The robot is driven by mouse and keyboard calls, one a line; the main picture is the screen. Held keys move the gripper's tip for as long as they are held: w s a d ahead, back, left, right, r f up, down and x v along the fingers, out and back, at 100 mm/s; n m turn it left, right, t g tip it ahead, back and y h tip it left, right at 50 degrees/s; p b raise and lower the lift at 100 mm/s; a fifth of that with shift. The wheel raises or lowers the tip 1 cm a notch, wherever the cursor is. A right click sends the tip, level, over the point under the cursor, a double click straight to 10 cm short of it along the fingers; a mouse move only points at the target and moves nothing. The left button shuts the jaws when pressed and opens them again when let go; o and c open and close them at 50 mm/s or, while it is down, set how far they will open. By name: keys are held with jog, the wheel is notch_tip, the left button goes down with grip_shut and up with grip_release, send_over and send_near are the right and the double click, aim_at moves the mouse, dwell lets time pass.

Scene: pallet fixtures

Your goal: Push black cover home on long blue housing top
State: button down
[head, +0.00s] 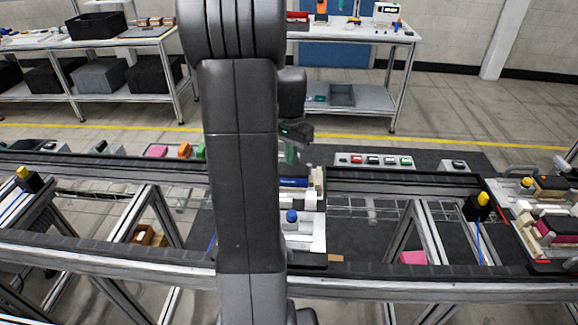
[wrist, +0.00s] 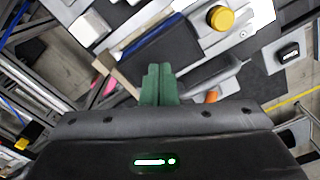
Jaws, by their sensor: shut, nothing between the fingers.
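The long blue housing (head: 293,183) lies on a white fixture just right of my arm in the head view, its left part hidden by the arm. In the wrist view it appears as a narrow blue strip (wrist: 150,35) running diagonally above the fingers. My gripper (head: 291,152) hangs above and behind the housing in the head view. Its green fingers (wrist: 159,84) are together and empty, apart from the housing in the wrist view.
A beige block (head: 318,181) stands at the housing's right end. A blue knob (head: 292,216) rises from the white fixture (head: 306,241) in front. A yellow knob (wrist: 220,18) shows in the wrist view. A button panel (head: 375,161) lies behind the rail. Another loaded pallet is at far right.

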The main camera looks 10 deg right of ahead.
aim_at(291, 168)
notch_tip(291, 168, up, 5)
jog(key=p, duration=0.3)
jog(key=shift+r+p, duration=0.2)
jog(key=shift+p, duration=0.2)
jog(key=shift+f, duration=0.1)
notch_tip(291, 168, down, 7)
jog(key=b, duration=0.5)
jog(key=shift+b, duration=0.35)
jog(key=shift+r, duration=0.25)
